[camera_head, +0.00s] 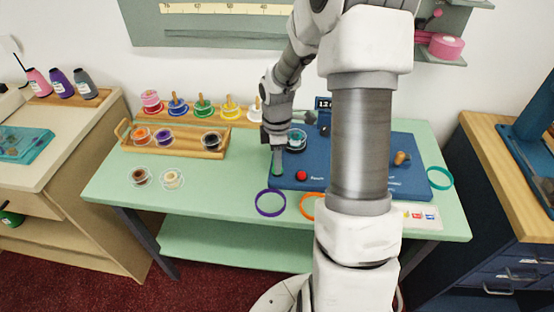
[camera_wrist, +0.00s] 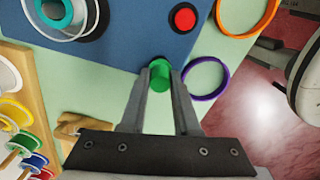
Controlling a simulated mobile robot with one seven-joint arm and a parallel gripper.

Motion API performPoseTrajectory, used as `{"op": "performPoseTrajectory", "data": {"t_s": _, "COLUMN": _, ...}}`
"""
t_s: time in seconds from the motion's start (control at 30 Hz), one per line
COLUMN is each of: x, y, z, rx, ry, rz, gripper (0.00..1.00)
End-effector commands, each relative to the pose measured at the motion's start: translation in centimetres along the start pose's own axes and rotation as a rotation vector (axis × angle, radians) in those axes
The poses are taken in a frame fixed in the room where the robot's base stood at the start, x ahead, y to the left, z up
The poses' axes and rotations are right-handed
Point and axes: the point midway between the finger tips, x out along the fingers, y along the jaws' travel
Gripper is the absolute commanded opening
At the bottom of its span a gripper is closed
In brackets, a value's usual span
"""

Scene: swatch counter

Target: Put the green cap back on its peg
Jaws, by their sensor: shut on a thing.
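The green cap (camera_wrist: 160,69) is between the two fingertips of my gripper (camera_wrist: 160,76), which is shut on it. In the head view the gripper (camera_head: 277,164) points down at the front left corner of the blue board (camera_head: 323,181), and only a little green shows there. In the wrist view a dark round spot (camera_wrist: 148,63) shows just behind the cap on the blue board. I cannot tell whether this is the peg or its base, or whether the cap touches it. My arm hides part of the board in the head view.
A red button (camera_head: 301,175) and a teal spool (camera_head: 296,139) are on the board close to the gripper. A purple ring (camera_head: 270,202) and an orange ring (camera_head: 307,206) lie in front. A wooden tray (camera_head: 187,154) with spools stands left.

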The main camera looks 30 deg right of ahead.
Motion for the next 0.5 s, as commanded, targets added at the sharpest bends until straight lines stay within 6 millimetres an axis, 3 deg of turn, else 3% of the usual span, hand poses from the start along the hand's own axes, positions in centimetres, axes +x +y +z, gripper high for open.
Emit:
{"op": "performPoseTrajectory", "data": {"t_s": 0.2, "x": 0.04, "y": 0.0, "z": 0.0, "rx": 0.0, "ry": 0.0, "rz": 0.0, "gripper": 0.0}}
{"op": "performPoseTrajectory", "data": {"t_s": 0.23, "x": 0.04, "y": 0.0, "z": 0.0, "rx": 0.0, "ry": 0.0, "rz": 0.0, "gripper": 0.33}}
{"op": "performPoseTrajectory", "data": {"t_s": 0.4, "x": 0.04, "y": 0.0, "z": 0.0, "rx": 0.0, "ry": 0.0, "rz": 0.0, "gripper": 0.64}}
{"op": "performPoseTrajectory", "data": {"t_s": 0.5, "x": 0.03, "y": 0.0, "z": 0.0, "rx": 0.0, "ry": 0.0, "rz": 0.0, "gripper": 0.65}}
